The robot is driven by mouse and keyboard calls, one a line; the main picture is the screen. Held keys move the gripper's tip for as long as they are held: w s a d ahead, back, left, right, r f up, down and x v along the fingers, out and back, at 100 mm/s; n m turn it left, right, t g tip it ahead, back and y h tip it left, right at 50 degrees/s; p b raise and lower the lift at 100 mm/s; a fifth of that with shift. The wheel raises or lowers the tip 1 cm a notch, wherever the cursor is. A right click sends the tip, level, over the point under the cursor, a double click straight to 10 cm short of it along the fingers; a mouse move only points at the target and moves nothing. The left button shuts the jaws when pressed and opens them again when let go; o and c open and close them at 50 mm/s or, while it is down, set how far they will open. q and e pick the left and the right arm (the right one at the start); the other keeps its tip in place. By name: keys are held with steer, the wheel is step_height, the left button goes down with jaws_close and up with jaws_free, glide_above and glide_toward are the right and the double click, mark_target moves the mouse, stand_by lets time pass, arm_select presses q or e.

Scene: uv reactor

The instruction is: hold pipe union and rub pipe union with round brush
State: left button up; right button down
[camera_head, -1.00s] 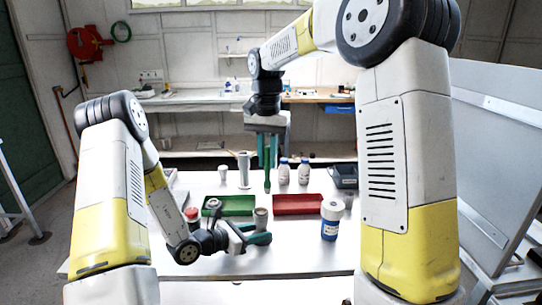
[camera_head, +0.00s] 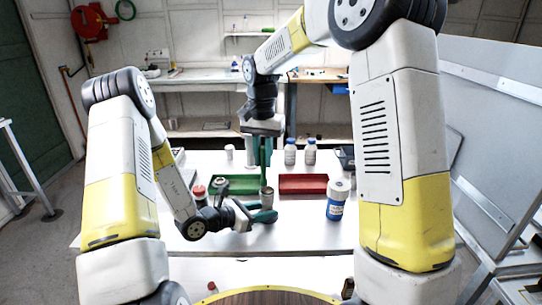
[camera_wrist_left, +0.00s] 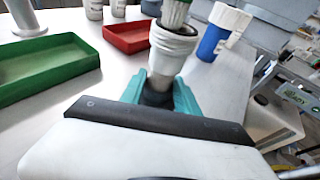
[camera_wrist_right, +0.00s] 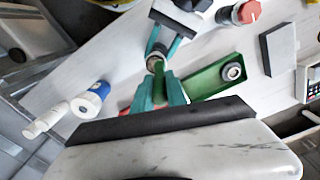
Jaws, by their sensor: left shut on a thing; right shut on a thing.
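The pipe union (camera_head: 267,198) is a pale grey, short cylinder held upright over the front middle of the table. My left gripper (camera_head: 264,215) is shut around its lower part; the left wrist view also shows the union (camera_wrist_left: 173,48) between teal fingers (camera_wrist_left: 160,88). My right gripper (camera_head: 263,150) points down above it, shut on the green round brush (camera_head: 265,176). In the left wrist view the brush's pale green bristles (camera_wrist_left: 175,12) are at the union's upper mouth. I cannot tell how far they reach inside. The right wrist view shows the brush (camera_wrist_right: 159,80) lined up over the union.
Behind are a green tray (camera_head: 235,191) with a metal ring (camera_wrist_right: 232,71) in it, and a red tray (camera_head: 303,184). A red-capped container (camera_head: 198,191) stands left; white bottles (camera_head: 290,157) stand behind the red tray.

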steer(key=shift+a, duration=0.5)
steer(key=d+r, duration=0.4)
steer(key=r, duration=0.4)
steer(key=shift+d+r, duration=0.1)
stand_by(0.4)
arm_select(q)
steer(key=o, duration=1.1)
steer(key=shift+c, duration=0.2)
